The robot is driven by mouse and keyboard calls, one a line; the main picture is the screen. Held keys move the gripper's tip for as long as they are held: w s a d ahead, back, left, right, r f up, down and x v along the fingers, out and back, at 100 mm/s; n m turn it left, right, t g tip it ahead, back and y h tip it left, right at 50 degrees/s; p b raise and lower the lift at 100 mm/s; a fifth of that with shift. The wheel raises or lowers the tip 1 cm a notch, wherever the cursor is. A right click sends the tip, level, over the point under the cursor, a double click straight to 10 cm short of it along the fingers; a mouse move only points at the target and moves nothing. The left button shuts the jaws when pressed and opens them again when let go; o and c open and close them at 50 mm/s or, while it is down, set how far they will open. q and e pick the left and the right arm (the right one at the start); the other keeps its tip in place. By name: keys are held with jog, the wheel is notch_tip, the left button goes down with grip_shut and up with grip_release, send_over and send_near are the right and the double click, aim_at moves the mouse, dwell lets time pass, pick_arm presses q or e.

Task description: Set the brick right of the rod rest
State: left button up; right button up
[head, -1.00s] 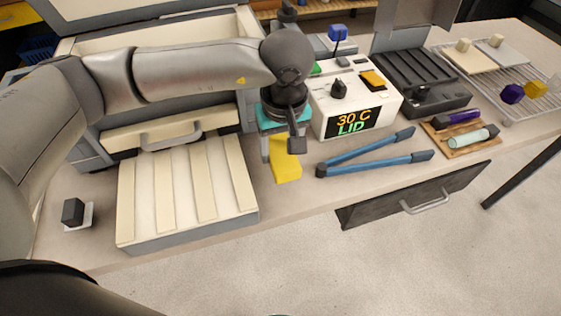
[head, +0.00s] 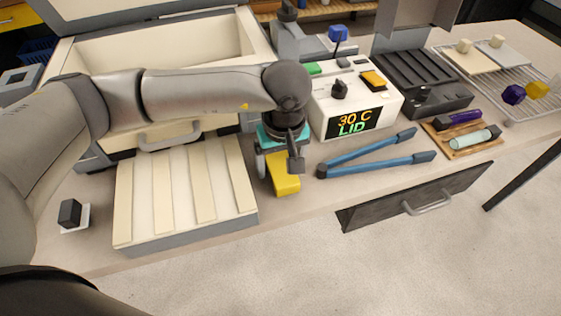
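A yellow brick (head: 287,186) is at my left gripper (head: 279,165), low over or on the bench near its front edge. The fingers stand on either side of the brick and look shut on it; part of the brick is hidden behind them. Whether its underside touches the bench is hard to tell. A cream slatted block (head: 183,193) lies left of the brick. A small wooden board (head: 478,152) with a purple-and-black piece and a pale green rod lies at the far right; I cannot tell which is the rod rest. My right gripper is not in view.
Blue open tongs (head: 375,168) lie just right of the brick. A white box (head: 335,103) reading "30 C LID" stands behind them. A dark drawer (head: 415,197) sticks out below the bench edge. A small black block (head: 69,212) sits at the far left.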

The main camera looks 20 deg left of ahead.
aim_at(281, 171)
pick_arm(q)
jog(key=shift+o, duration=0.4)
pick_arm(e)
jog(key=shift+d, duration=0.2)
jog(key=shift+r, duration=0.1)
pick_arm(q)
jog(key=shift+r, duration=0.25)
notch_tip(281, 171, up, 12)
jog(key=s+p, duration=0.1)
jog(key=p, duration=0.1)
jog(key=shift+d+f, duration=0.15)
jog(key=shift+d, duration=0.25)
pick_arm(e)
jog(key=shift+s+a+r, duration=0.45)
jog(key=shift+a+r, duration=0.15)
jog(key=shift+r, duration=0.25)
pick_arm(q)
jog(key=shift+s, duration=0.1)
jog(key=shift+a, duration=0.1)
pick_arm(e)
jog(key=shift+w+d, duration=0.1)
